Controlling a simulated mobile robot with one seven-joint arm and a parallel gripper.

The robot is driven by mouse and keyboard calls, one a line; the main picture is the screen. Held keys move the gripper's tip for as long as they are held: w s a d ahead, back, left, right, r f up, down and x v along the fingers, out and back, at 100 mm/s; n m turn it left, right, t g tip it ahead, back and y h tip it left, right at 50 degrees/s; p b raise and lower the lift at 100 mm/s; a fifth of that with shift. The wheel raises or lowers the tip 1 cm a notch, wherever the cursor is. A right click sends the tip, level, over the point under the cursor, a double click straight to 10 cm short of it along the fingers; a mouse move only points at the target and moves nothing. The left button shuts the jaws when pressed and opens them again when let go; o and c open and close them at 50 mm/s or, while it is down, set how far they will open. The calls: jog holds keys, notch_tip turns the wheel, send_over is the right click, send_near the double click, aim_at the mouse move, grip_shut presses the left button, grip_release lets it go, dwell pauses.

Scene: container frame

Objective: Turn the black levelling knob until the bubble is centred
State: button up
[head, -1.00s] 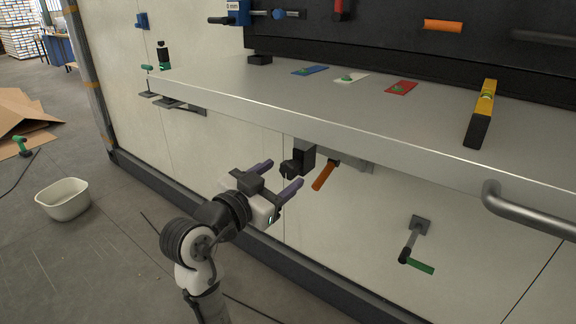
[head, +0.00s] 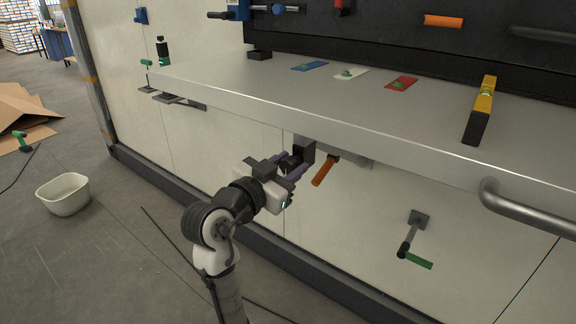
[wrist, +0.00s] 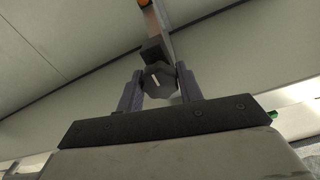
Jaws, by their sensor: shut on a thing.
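The black levelling knob (head: 289,161) sits under the front edge of the grey shelf (head: 330,107), on a dark block. In the wrist view the knob (wrist: 157,83) is faceted and has a white mark on its face. My gripper (head: 287,166) is shut on the knob. In the wrist view its purple fingers stand on either side of the knob, at my gripper (wrist: 160,86). A yellow and black spirit level (head: 480,116) lies on the shelf at the right. Its green vial shows, but the bubble's position is too small to tell.
An orange handle (head: 325,171) hangs just right of the knob. A green-handled crank (head: 414,243) and a grey rail (head: 530,212) are further right. Blue (head: 310,66), white (head: 352,73) and red (head: 402,83) plates lie on the shelf. A white tub (head: 63,195) stands on the floor.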

jog(key=shift+r+n+p, duration=0.2)
jog(key=shift+n+p, duration=0.75)
jog(key=shift+n, duration=0.15)
jog(key=shift+f+n+p, duration=0.15)
jog(key=shift+n+p, duration=0.4)
jog(key=shift+n, duration=0.65)
jog(key=o, duration=1)
jog(key=b+v, duration=0.2)
jog(key=v, duration=1.2)
jog(key=shift+b, duration=0.35)
